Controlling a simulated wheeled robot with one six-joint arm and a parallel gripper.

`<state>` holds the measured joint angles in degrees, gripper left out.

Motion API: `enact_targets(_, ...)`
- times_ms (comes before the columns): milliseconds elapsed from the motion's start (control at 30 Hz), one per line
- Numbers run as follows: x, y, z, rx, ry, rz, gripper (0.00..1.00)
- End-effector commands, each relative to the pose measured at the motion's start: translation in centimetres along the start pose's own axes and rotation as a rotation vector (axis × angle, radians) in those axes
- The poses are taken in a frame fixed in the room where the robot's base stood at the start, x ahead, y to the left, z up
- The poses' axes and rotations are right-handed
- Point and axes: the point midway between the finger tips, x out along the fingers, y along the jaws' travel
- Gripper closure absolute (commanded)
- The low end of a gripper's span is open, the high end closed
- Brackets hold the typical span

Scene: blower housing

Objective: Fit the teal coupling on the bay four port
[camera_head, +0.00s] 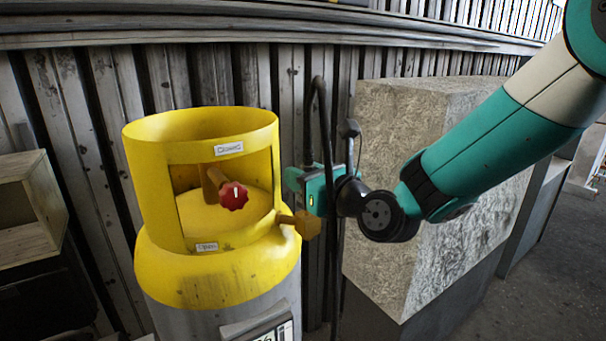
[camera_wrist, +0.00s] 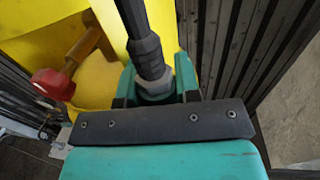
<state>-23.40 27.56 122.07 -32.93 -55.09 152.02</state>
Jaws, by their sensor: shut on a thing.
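My gripper (camera_head: 300,182), a teal body with a green light, is at the right side of the yellow-collared cylinder (camera_head: 215,290). It is shut on the end of a black hose (camera_head: 318,95). In the wrist view the hose (camera_wrist: 149,50) enters a pale collar (camera_wrist: 155,87) between teal parts; which of these are coupling and which are fingers I cannot tell. A brass-yellow side port (camera_head: 307,224) sticks out of the cylinder, just below my gripper. The contact between coupling and port is hidden. The cylinder's number plate (camera_head: 262,332) is cut off.
A red knob (camera_head: 233,195) sits inside the yellow collar and also shows in the wrist view (camera_wrist: 52,84). A large stone block (camera_head: 420,190) stands at the right behind my arm. A wooden box (camera_head: 25,205) is at the left. A corrugated wall (camera_head: 240,80) closes the back.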

Motion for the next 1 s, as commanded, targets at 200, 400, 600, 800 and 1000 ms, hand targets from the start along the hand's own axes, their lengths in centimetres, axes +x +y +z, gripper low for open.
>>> enact_targets(200, 0.0, 0.0, -0.6, 0.001, -0.001, -0.001, 1.0)
enact_targets(400, 0.0, 0.0, -1.1, 0.001, -0.001, -0.001, 1.0)
enact_targets(600, 0.0, 0.0, -1.6, 0.001, -0.001, 0.0, 1.0)
enact_targets(800, 0.0, 0.0, -2.0, 0.001, -0.001, -0.001, 0.67)
enact_targets(1000, 0.0, 0.0, -1.9, 0.0, -0.001, 0.0, 0.4)
